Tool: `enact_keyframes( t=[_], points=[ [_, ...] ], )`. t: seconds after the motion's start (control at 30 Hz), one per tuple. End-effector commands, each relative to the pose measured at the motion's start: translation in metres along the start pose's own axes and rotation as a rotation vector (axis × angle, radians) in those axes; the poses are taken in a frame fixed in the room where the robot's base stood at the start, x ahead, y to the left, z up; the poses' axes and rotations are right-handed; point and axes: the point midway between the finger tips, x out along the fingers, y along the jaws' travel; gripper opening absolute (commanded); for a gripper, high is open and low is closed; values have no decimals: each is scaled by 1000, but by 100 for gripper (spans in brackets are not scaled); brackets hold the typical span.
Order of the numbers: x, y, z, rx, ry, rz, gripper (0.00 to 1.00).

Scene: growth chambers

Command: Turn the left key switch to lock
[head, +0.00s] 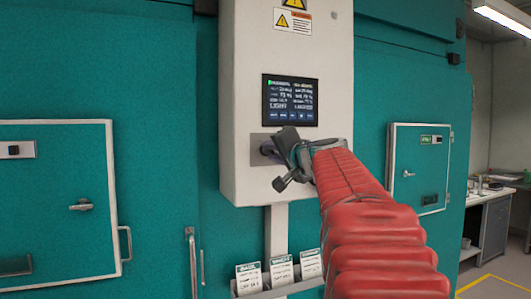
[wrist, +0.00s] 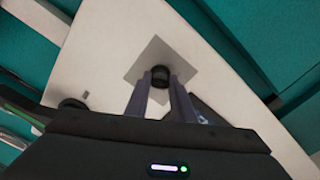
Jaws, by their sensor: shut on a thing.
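A white control box (head: 240,100) hangs on the teal wall in the head view, with a grey plate (head: 256,142) low on its front. My gripper (head: 272,151) is at this plate and hides most of it. In the wrist view, a dark round key switch (wrist: 160,73) sits on the grey plate (wrist: 152,52). The fingertips of my gripper (wrist: 160,83) close on it from both sides. The switch's turned position and any lock marking cannot be read.
A dark screen (head: 290,100) is just above my gripper. A rack (head: 262,292) of labelled cards is below the box. Chamber doors with handles stand left (head: 55,200) and right (head: 418,170). In the wrist view, a dark round part (wrist: 72,103) shows at left.

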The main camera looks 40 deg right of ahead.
Motion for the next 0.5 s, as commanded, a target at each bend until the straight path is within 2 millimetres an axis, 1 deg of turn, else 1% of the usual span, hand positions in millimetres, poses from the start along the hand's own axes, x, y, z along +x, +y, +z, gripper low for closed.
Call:
enact_keyframes(
  t=[0.03,0.13,0.17,0.4,0.5],
  points=[
    [2,6,4,2,-10,8,0],
    [2,6,4,2,-10,8,0],
    [2,6,4,2,-9,8,24],
    [1,4,2,2,-4,5,41],
    [1,3,1,2,-3,4,41]
  ],
)
